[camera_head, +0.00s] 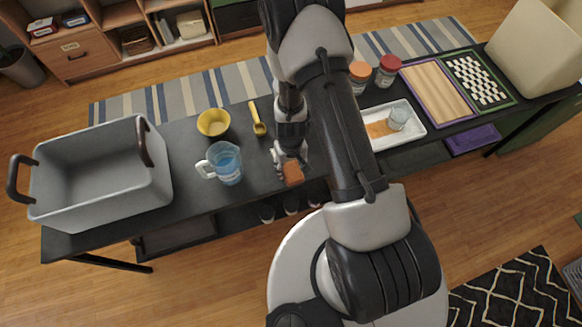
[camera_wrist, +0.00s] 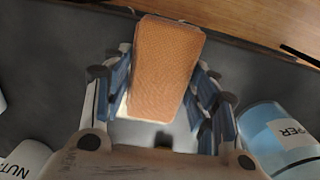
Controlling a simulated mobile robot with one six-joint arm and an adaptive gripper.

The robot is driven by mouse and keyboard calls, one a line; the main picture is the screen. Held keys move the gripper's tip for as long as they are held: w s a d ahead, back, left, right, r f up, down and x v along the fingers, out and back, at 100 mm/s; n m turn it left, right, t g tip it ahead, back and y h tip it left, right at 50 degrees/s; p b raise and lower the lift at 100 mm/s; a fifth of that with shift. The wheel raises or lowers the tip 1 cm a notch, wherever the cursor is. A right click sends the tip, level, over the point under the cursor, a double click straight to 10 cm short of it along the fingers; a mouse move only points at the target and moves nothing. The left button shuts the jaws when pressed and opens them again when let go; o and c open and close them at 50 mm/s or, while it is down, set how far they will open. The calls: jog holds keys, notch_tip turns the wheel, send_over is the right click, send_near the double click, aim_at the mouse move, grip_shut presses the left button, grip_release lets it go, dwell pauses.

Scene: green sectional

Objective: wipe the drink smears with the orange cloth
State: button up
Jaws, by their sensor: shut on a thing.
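My gripper (camera_head: 289,158) is shut on the orange cloth (camera_head: 293,174), a thick folded block with a woven texture. It is over the front part of the dark table (camera_head: 245,190). In the wrist view the cloth (camera_wrist: 163,65) stands out between the blue-lined fingers (camera_wrist: 160,98). I cannot tell whether it touches the tabletop. No smear shows clearly on the bare table. An orange-brown patch (camera_head: 378,129) is in the white tray (camera_head: 414,132) beside a clear glass (camera_head: 399,118); I cannot tell whether it is a smear. My arm hides part of the table.
A measuring jug (camera_head: 228,166) with blue liquid, a yellow bowl (camera_head: 213,122) and a yellow scoop (camera_head: 257,119) are left of my gripper. A grey tub (camera_head: 100,183) is at far left. Red-lidded (camera_head: 389,68) and orange-lidded jars (camera_head: 358,74) stand behind the tray.

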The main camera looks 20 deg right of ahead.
jog(key=shift+w+r+p, duration=0.1)
jog(key=shift+r+p, duration=0.55)
jog(key=shift+r, duration=0.2)
jog(key=shift+r+p, duration=1.6)
jog(key=shift+r, duration=0.4)
jog(key=shift+f, duration=0.1)
